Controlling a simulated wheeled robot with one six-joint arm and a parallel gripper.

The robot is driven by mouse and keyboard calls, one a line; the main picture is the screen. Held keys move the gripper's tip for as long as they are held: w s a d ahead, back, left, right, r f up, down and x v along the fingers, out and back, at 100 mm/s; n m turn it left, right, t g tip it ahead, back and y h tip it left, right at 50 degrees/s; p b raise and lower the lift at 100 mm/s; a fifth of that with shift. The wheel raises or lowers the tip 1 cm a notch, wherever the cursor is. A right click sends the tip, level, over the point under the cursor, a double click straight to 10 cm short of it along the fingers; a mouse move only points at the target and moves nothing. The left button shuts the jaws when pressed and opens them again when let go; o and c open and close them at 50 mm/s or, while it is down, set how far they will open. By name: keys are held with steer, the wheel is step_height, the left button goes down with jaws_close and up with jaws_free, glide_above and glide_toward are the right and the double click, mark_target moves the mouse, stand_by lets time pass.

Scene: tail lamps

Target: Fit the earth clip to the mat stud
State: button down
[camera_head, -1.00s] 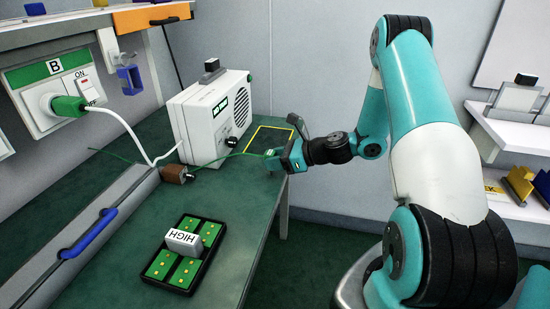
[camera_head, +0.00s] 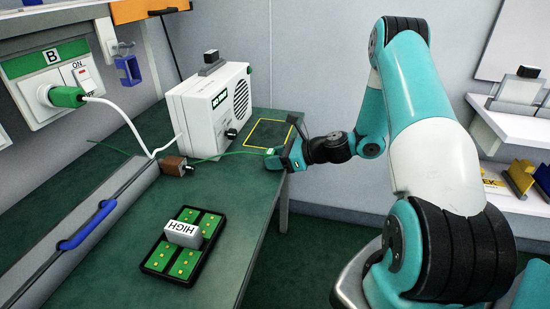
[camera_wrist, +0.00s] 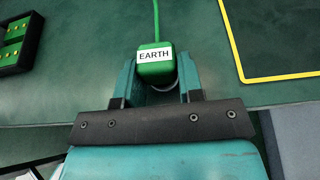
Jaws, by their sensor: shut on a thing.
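The earth clip (camera_wrist: 155,70) is a green block with a white EARTH label, held between the fingers of my gripper (camera_wrist: 160,88). In the head view the clip (camera_head: 270,151) shows as a small green piece at my gripper (camera_head: 273,159), by the bench's right edge. A green cord runs from it to a brown block (camera_head: 174,165) on the bench. A grey curved edge shows just under the clip in the wrist view; I cannot tell whether it is the stud. No mat stud is clearly visible. The green mat surface (camera_head: 225,205) covers the bench top.
A white box with a speaker grille (camera_head: 205,110) stands behind the cord. A yellow-outlined square (camera_head: 270,134) lies near the gripper. A black tray (camera_head: 160,262) of green plates bears a HIGH block (camera_head: 183,233). A socket panel B (camera_head: 50,85) is at left.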

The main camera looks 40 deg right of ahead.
steer(key=c, duration=0.7)
jaws_free()
steer(key=p+v, duration=0.1)
steer(key=v, duration=1.6)
steer(key=shift+s+d, duration=0.15)
